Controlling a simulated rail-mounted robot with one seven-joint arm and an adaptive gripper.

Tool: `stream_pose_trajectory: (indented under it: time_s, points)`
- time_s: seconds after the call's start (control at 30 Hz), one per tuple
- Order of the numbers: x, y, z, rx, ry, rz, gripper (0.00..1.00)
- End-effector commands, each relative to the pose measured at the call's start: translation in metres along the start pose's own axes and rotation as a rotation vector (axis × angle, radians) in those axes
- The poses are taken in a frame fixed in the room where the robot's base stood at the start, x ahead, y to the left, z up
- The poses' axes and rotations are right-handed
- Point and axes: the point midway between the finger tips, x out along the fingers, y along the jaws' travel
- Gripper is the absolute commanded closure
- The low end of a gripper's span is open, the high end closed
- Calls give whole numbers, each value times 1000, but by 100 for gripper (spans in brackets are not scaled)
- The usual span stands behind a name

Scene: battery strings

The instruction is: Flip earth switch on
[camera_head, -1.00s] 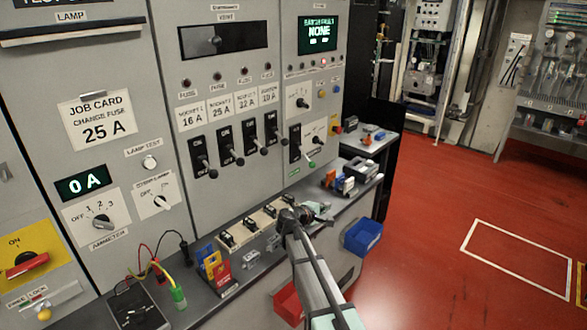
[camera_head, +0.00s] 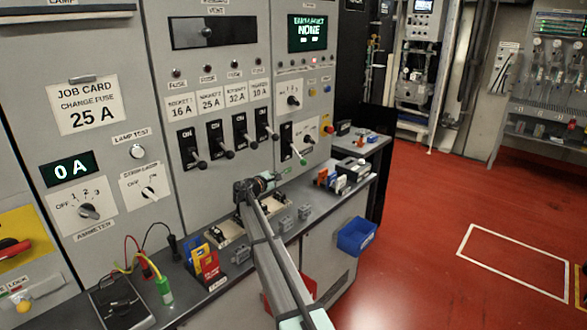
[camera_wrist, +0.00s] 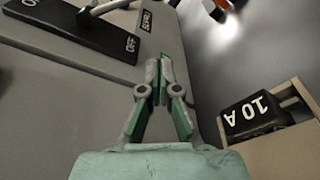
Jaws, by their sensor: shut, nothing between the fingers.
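The earth switch (camera_head: 286,140) is the rightmost black switch in the lower row of the panel, and its lever ends in a green tip (camera_head: 303,161). The lever points down and outward. My gripper (camera_head: 286,172) is just below and left of that tip, in front of the panel; contact cannot be told. In the wrist view my gripper (camera_wrist: 160,78) has its green-padded fingers shut and empty. A black switch plate (camera_wrist: 75,32) marked OFF with a grey lever lies upper left of the fingers there, apart from them.
A row of black switches (camera_head: 220,138) stands left of the earth switch. Below is a narrow bench with fuse holders (camera_head: 303,211) and coloured cards (camera_head: 203,262). A 10 A fuse (camera_wrist: 255,112) sits right of my fingers. A blue bin (camera_head: 356,236) hangs at the bench front.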

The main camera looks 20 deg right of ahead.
Motion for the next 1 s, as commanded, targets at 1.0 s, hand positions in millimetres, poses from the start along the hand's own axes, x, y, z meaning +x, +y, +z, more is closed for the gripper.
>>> stream_pose_trajectory:
  time_s: [1.0]
  points:
    - [87,0,34,1,0,0,100]
